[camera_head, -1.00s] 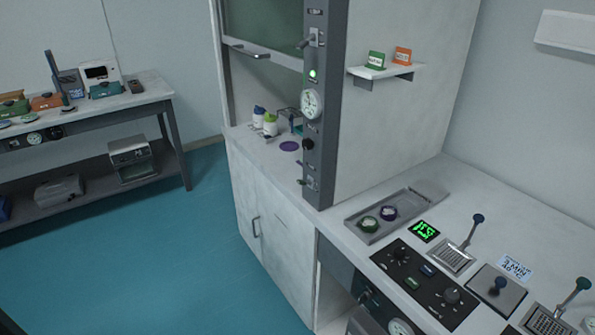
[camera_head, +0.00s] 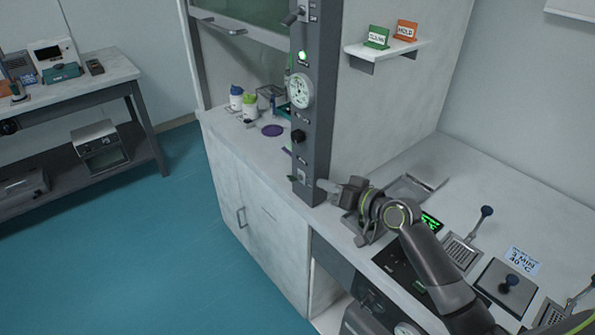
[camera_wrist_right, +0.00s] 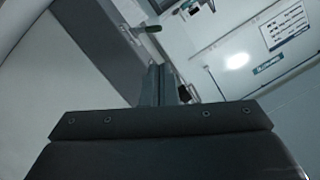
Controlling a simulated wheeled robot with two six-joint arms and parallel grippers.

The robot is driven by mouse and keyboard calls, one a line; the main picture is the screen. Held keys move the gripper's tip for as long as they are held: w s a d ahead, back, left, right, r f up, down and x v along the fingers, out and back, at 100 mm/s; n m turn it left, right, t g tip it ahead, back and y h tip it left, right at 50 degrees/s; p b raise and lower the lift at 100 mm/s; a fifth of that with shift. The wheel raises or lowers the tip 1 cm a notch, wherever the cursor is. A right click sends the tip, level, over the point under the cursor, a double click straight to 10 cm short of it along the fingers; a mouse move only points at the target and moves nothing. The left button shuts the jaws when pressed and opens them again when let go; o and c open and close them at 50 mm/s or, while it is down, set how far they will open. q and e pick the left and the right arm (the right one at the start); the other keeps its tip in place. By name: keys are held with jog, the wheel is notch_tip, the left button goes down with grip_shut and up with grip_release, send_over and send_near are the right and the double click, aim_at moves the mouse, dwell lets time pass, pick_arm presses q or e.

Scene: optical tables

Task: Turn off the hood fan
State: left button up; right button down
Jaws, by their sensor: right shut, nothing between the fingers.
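The fume hood's grey control post (camera_head: 318,100) stands at the hood's front right edge. It carries a toggle lever (camera_head: 291,18) near the top, a lit green lamp (camera_head: 302,55), a round gauge (camera_head: 300,90), a black knob (camera_head: 298,136) and a small switch plate (camera_head: 300,180) low down. Labels are too small to tell which control is the fan's. My right gripper (camera_head: 325,187) is shut and empty, its tips beside the post's lower end; contact cannot be told. In the right wrist view the shut fingers (camera_wrist_right: 160,85) point towards a lever (camera_wrist_right: 148,29) and a dark knob (camera_wrist_right: 185,95).
My right arm reaches over the bench with a grey tray (camera_head: 415,188), a green display (camera_head: 430,221) and a lever device (camera_head: 462,250). A shelf (camera_head: 385,52) with green and orange cards is on the hood's side wall. Bottles (camera_head: 249,105) stand inside the hood.

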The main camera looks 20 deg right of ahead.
aim_at(292, 179)
jog(key=p+x, duration=0.1)
jog(key=x, duration=0.7)
jog(key=shift+a+p, duration=0.1)
jog(key=shift+p, duration=0.2)
pick_arm(q)
jog(key=shift+w+a+r, duration=0.1)
jog(key=shift+r, duration=0.8)
pick_arm(e)
jog(key=shift+x, duration=0.95)
pick_arm(q)
jog(key=shift+f+b, duration=0.4)
jog(key=shift+f, duration=0.1)
pick_arm(e)
jog(key=shift+s+a+f+n, duration=0.15)
jog(key=shift+a+f+n, duration=0.1)
jog(key=shift+n, duration=0.55)
jog(key=shift+s+a+f+n+h+b, duration=0.1)
jog(key=shift+a+f+n+h+b, duration=0.3)
jog(key=shift+n+h+b, duration=0.45)
pick_arm(q)
notch_tip(292, 179, down, 4)
jog(key=shift+r+b, duration=0.1)
jog(key=shift+b, duration=0.9)
pick_arm(e)
jog(key=n, duration=0.1)
jog(key=f+n+h, duration=0.1)
jog(key=n, duration=0.1)
jog(key=shift+s+a+n+t, duration=0.15)
jog(key=shift+a+n+t, duration=0.1)
jog(key=shift+a+t, duration=0.15)
